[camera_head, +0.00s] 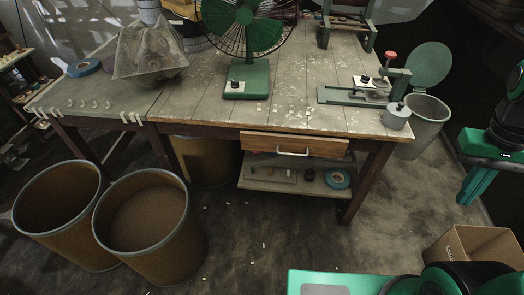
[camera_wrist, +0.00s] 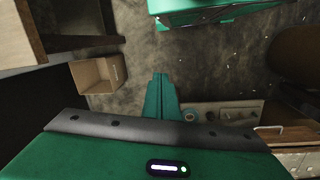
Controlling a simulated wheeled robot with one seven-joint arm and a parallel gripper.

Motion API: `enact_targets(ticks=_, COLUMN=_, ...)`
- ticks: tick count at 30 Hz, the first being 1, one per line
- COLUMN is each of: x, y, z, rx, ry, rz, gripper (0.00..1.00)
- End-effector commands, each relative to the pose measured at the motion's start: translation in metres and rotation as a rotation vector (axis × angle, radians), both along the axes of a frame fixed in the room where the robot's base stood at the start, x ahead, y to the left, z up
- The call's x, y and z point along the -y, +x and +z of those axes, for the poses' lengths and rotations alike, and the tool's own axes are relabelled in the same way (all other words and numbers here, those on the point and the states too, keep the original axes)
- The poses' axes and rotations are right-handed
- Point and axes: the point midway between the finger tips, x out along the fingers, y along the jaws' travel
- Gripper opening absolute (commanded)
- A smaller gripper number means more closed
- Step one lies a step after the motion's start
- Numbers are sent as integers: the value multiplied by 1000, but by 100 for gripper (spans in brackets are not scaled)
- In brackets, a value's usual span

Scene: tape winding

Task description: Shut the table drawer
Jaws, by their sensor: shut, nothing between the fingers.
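The table drawer (camera_head: 258,143) has a light wooden front with a pale bar handle (camera_head: 293,153), under the front edge of the worn wooden table (camera_head: 200,110). Its front seems to stand slightly out from the table; how far is hard to tell. In the wrist view, the drawer (camera_wrist: 292,137) shows at the lower right edge. My gripper (camera_head: 466,198) is at the right of the head view, well apart from the drawer. In the wrist view its green fingers (camera_wrist: 160,80) lie together, empty, over the floor.
A lower shelf (camera_head: 265,186) under the drawer holds a blue tape roll (camera_head: 337,179) and small items. A cardboard box (camera_head: 470,245) stands at the lower right. A grey bin (camera_head: 428,122) stands by the table's right end. Two brown bins (camera_head: 150,225) (camera_head: 60,200) stand left. Floor before the drawer is mostly clear.

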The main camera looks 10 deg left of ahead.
Motion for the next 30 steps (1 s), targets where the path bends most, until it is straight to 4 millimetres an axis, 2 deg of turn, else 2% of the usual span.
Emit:
enact_targets(ticks=3, x=-7, y=31, z=-20, rx=-59, ry=-69, rz=154, gripper=0)
enact_targets(ticks=10, x=-28, y=87, z=-56, rx=-150, ry=-231, rz=455, gripper=0)
enact_targets(ticks=17, x=-64, y=137, z=-91, rx=-234, ry=-428, rz=785, gripper=0)
enact_targets(ticks=23, x=-109, y=176, z=-119, rx=-299, ry=-629, rz=1084, gripper=0)
enact_targets(ticks=30, x=-182, y=210, z=-149, rx=-367, ry=-912, rz=1452, gripper=0)
